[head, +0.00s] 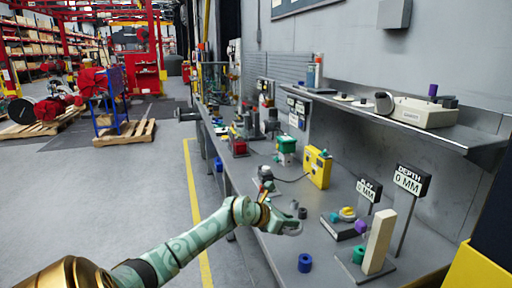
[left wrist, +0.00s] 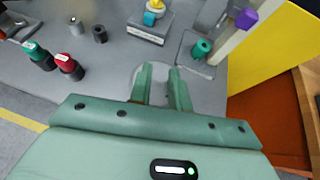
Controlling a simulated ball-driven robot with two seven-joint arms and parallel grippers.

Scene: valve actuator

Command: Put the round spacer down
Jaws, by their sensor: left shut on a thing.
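My left gripper (head: 288,226) is over the front part of the grey bench in the head view. In the left wrist view its two green fingers (left wrist: 160,72) are shut on a pale grey round piece, which I take to be the round spacer (left wrist: 205,71). The spacer shows as a grey rounded shape at the fingertips in the head view (head: 293,231). The fingers hide part of it. I cannot tell whether it touches the bench top. My right gripper is not in view.
A blue ring (head: 304,263) lies near the bench's front edge. Small grey cylinders (head: 302,213) stand just behind the gripper.

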